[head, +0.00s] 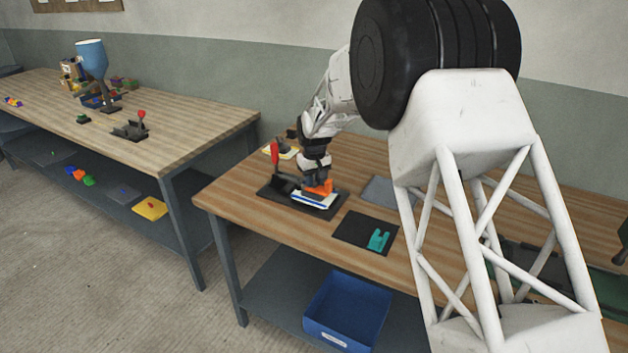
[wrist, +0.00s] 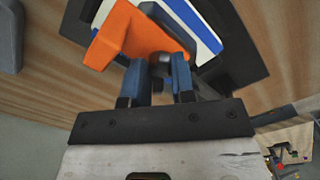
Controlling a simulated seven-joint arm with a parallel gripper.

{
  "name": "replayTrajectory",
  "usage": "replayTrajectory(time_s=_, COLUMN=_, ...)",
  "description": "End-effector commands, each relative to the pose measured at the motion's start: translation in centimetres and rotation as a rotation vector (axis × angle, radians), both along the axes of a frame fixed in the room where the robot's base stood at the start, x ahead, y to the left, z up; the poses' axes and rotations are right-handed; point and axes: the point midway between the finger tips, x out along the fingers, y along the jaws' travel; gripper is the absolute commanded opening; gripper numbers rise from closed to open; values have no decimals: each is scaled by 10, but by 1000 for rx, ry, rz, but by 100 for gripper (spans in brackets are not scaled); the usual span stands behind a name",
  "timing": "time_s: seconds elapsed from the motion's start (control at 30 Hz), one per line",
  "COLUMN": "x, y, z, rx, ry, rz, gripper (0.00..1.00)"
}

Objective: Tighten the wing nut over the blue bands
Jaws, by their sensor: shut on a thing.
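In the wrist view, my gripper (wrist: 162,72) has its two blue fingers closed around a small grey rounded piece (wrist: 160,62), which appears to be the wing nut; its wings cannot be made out. It sits at the near edge of an orange block (wrist: 122,38). The block lies over a white plate with blue bands (wrist: 192,30). In the head view, my gripper (head: 317,178) points down at the orange block (head: 321,187) on the white-and-blue plate (head: 312,200). The fingertips and nut are too small to tell there.
A dark mat (head: 358,231) with a teal forked piece (head: 378,240) lies to the right. A grey pad (head: 378,190) lies behind. A blue bin (head: 345,310) stands on the lower shelf.

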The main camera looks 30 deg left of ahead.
Motion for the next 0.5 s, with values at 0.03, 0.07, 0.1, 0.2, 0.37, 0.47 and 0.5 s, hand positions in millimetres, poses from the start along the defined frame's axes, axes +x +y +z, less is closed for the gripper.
replayTrajectory(time_s=0.03, x=-1, y=-1, z=-1, rx=-2, ry=1, rz=-35, gripper=1)
replayTrajectory(time_s=0.07, x=-1, y=-1, z=-1, rx=-2, ry=1, rz=-58, gripper=1)
replayTrajectory(time_s=0.1, x=-1, y=-1, z=-1, rx=-2, ry=1, rz=-89, gripper=1)
replayTrajectory(time_s=0.2, x=-1, y=-1, z=-1, rx=-2, ry=1, rz=-165, gripper=1)
replayTrajectory(time_s=0.37, x=0, y=-1, z=0, rx=-2, ry=1, rz=-286, gripper=1)
replayTrajectory(time_s=0.47, x=-1, y=-1, z=0, rx=-2, ry=1, rz=-361, gripper=1)
replayTrajectory(time_s=0.5, x=-1, y=-1, z=-1, rx=-2, ry=1, rz=-391, gripper=1)
